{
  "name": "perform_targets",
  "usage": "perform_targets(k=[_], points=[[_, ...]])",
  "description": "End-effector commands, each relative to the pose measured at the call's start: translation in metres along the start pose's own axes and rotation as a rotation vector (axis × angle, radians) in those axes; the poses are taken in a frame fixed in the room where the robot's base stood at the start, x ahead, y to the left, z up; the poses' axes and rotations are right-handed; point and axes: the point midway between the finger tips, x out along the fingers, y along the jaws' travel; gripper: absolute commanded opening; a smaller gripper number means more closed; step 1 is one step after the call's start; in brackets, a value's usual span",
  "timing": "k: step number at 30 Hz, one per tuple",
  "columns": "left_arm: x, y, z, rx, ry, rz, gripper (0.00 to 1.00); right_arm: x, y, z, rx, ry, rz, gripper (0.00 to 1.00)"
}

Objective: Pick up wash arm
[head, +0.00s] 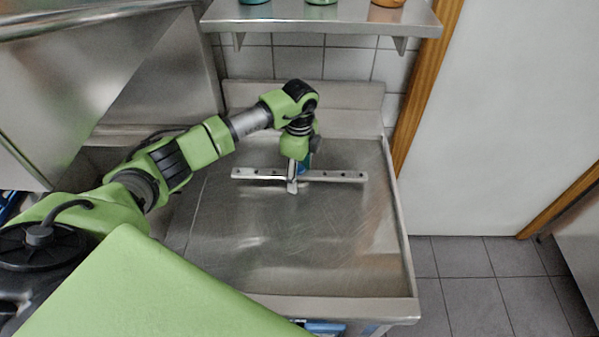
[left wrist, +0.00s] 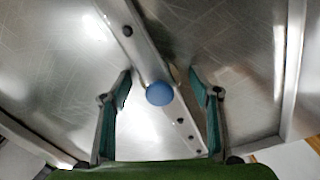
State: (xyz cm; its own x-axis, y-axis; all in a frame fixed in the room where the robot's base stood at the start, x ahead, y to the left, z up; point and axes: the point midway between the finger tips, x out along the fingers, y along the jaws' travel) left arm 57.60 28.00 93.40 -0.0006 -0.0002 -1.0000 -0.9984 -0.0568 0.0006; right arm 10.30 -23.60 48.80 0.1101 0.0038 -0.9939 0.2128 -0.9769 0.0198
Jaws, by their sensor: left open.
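The wash arm (head: 340,176) is a slim metal bar with small holes. It lies crosswise on the steel worktop (head: 290,235), towards its back half. In the left wrist view the wash arm (left wrist: 136,42) runs diagonally and has a round blue knob (left wrist: 159,93) at its middle. My left gripper (head: 299,172) points down over the bar's middle. In the left wrist view my left gripper (left wrist: 160,76) is open, with its teal-lined fingers apart on either side of the knob. Whether a finger touches the bar is unclear. My right gripper is not in view.
The worktop has a raised back and a rim on its right side. A steel shelf (head: 320,19) with several containers hangs above the back. Bare worktop lies in front of the wash arm. A white wall panel (head: 490,110) and grey floor tiles are on the right.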

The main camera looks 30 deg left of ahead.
Motion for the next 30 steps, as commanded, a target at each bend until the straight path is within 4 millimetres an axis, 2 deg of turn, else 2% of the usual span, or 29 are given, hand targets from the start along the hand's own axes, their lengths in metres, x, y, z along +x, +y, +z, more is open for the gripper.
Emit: perform_targets(k=[4, 9, 10, 23, 28, 30], points=[[0.0, 0.0, 0.0, 0.0, 0.0, 0.0, 0.54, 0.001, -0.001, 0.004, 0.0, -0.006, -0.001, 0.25], [0.0, 0.0, 0.0, 0.0, 0.0, 0.001, 0.1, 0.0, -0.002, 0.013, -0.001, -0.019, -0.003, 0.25], [0.0, 0.0, 0.0, 0.0, 0.0, 0.001, 0.07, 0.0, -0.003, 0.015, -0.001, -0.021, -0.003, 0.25], [-0.006, -0.001, 0.001, 0.0, 0.0, -0.002, 0.07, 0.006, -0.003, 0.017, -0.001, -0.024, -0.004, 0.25], [-0.026, -0.002, 0.001, 0.0, 0.0, -0.008, 0.07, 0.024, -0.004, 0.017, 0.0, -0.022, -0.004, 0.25], [-0.038, 0.005, 0.003, 0.001, -0.001, -0.004, 0.07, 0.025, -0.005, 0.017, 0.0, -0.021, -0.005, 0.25]])
